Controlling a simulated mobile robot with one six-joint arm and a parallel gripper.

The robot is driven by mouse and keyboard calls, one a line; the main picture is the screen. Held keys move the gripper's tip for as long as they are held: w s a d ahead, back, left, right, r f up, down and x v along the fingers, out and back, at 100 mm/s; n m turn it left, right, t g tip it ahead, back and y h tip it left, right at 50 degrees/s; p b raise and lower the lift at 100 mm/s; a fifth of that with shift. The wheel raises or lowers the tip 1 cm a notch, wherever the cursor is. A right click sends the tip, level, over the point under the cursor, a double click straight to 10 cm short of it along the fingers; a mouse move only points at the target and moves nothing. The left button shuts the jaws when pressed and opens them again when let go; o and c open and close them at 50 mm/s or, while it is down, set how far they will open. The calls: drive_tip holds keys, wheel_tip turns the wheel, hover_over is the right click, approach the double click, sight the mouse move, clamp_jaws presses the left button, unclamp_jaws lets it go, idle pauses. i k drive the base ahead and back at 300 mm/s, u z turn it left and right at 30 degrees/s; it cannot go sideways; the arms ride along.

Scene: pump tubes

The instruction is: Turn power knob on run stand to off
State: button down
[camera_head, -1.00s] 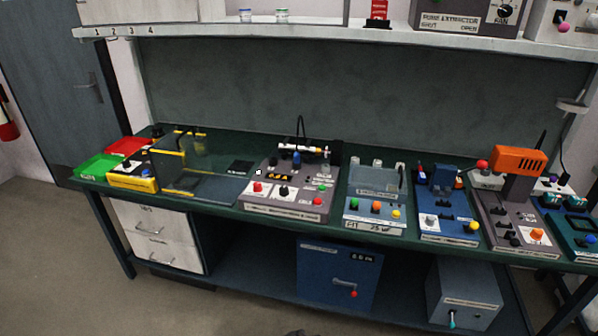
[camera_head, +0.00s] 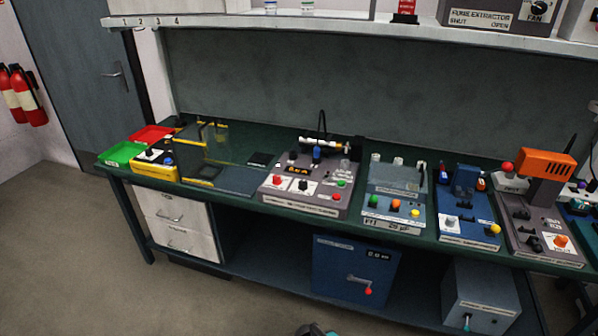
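A grey stand (camera_head: 325,203) sits mid-bench with a small amber display (camera_head: 297,169), a clear-white tube lying across its back, and a black knob (camera_head: 303,186) on a white plate between a red button (camera_head: 277,181) and a green button (camera_head: 341,183). It may be the run stand, but its front label is too small to read. The knob's pointing direction cannot be made out. My gripper is not clearly in view. A small dark and teal piece at the bottom edge may be part of my arm.
To the left stand a clear-walled box (camera_head: 212,150), a yellow unit and red and green trays. To the right are a blue unit (camera_head: 399,209), another blue stand and a grey stand with an orange head (camera_head: 547,163). A shelf (camera_head: 330,35) overhangs the bench (camera_head: 240,203). The floor in front is open.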

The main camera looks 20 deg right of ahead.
sight(277, 179)
drive_tip(key=k, duration=1.35)
drive_tip(key=z, duration=0.25)
drive_tip(key=i, duration=1.7)
drive_tip(key=u, duration=0.25)
